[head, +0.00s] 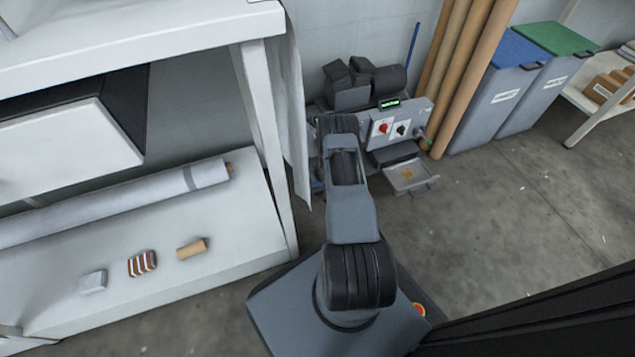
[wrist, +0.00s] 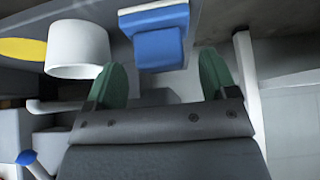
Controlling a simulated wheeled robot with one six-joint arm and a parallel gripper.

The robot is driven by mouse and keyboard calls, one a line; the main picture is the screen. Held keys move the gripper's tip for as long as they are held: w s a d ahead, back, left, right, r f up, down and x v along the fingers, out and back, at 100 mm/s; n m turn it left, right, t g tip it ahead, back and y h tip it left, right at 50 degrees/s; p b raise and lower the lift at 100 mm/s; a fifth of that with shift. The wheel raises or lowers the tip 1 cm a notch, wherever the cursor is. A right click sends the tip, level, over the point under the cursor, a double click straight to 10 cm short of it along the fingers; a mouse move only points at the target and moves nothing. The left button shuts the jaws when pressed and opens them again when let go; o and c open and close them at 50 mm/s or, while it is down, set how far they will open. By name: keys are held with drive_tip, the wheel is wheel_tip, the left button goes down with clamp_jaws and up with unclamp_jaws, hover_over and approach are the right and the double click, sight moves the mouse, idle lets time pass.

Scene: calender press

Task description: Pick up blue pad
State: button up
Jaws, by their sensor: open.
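In the wrist view, the blue pad (wrist: 158,48) is a blue block with a pale blue-white upper part, at the top centre. My gripper (wrist: 164,68) has two dark green fingers spread apart, with nothing between them that I can see as held. The pad lies ahead of the fingertips, within the width of the gap. How far it is beyond them I cannot tell. In the head view my arm reaches away toward the grey machine, and the gripper and the pad are hidden.
A white cylinder (wrist: 75,48) stands close to the left finger, with a yellow disc (wrist: 22,50) beyond. In the head view, the grey machine (head: 352,128) has an open tray (head: 408,176) at its right.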

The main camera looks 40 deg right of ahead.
drive_tip(key=b+x, duration=0.2)
drive_tip(key=x, duration=0.2)
drive_tip(key=shift+a+f, duration=0.1)
drive_tip(key=shift+f, duration=0.05)
drive_tip(key=shift+s, duration=0.1)
drive_tip(key=c, duration=0.8)
drive_tip(key=shift+o, duration=0.2)
drive_tip(key=shift+r, duration=0.2)
